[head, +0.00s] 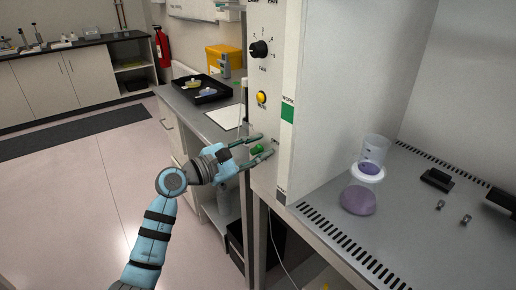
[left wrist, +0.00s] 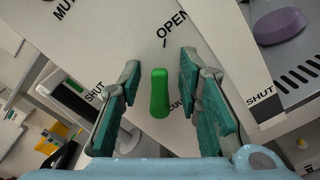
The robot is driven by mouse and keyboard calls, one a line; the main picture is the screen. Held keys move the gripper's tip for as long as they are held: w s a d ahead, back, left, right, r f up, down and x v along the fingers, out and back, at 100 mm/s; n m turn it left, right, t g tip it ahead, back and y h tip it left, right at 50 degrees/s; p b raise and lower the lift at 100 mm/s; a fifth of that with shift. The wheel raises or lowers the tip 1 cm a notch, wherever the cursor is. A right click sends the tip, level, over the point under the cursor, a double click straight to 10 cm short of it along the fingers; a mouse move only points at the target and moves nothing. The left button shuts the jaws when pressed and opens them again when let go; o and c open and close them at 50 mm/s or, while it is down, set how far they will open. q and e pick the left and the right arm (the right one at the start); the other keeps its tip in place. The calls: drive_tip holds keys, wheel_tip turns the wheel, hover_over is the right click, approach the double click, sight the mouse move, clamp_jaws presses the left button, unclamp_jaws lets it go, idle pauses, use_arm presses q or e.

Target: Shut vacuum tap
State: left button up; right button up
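The vacuum tap is a green handle (head: 257,149) low on the white front panel of the cabinet. In the left wrist view the green handle (left wrist: 159,93) lies roughly in line with the OPEN mark above it. SHUT labels show to its left and right. My left gripper (head: 266,147) is open at the panel, its fingers on either side of the handle. In the left wrist view the teal finger pads (left wrist: 160,88) show a clear gap to the handle on both sides. My right gripper is not in view.
Above the tap are a yellow button (head: 261,97) and a black fan knob (head: 259,49). Inside the cabinet, a clear filter cup (head: 374,152) stands above a purple rounded vessel (head: 358,201). A side bench holds a black tray (head: 207,91). The floor at left is clear.

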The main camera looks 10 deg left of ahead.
use_arm(q)
clamp_jaws()
idle(0.4)
drive_tip(key=n+p, duration=0.3)
drive_tip(key=shift+w+a+r, duration=0.2)
drive_tip(key=shift+a+r, duration=0.05)
drive_tip(key=shift+a, duration=0.05)
drive_tip(key=n+p, duration=0.1)
drive_tip(key=n, duration=0.1)
drive_tip(key=n+p, duration=0.1)
drive_tip(key=n, duration=0.1)
drive_tip(key=shift+w+a+r+p, duration=0.1)
drive_tip(key=shift+w+a+p, duration=0.2)
drive_tip(key=shift+a, duration=0.05)
drive_tip(key=shift+w+a+f+n+p, duration=0.25)
drive_tip(key=shift+n+p, duration=0.6)
drive_tip(key=shift+n, duration=0.8)
drive_tip(key=shift+w+a+f+n+p, duration=0.3)
drive_tip(key=shift+n+p, duration=0.6)
drive_tip(key=shift+n, duration=0.8)
drive_tip(key=shift+w+a+f+n+p, duration=0.1)
drive_tip(key=shift+w+a+n+p, duration=0.25)
drive_tip(key=shift+n+p, duration=0.9)
drive_tip(key=shift+s+n+b, duration=0.1)
drive_tip(key=shift+n+b, duration=0.3)
drive_tip(key=shift+n, duration=0.1)
